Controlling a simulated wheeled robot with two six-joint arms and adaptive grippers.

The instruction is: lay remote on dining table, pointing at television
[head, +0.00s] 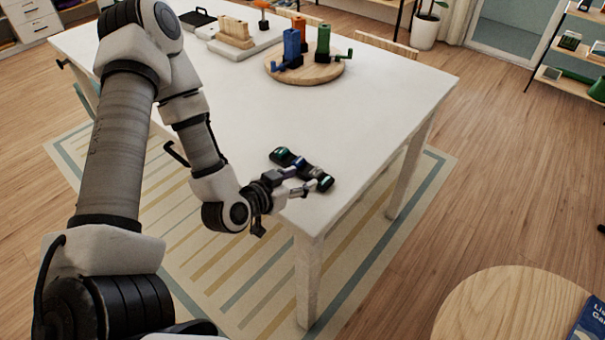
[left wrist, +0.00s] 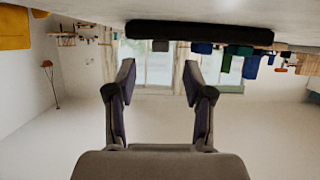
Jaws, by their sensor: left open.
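The dark remote (head: 297,161) lies on the white dining table (head: 380,95) near its front corner. In the left wrist view, which looks upside down, the remote (left wrist: 200,31) is a long black bar lying across the view. My left gripper (head: 304,179) is open at the remote and hides part of it in the head view. In the left wrist view, the two spread fingers of the left gripper (left wrist: 159,72) stand apart with nothing between them; the bar is past their tips. My right gripper and the television are not in view.
A round wooden board (head: 335,71) with blue and green pieces stands farther back on the table, beside a light tray (head: 222,50) with wooden blocks. The tabletop between is bare. A round wooden side table (head: 490,310) with a book (head: 590,325) is at lower right.

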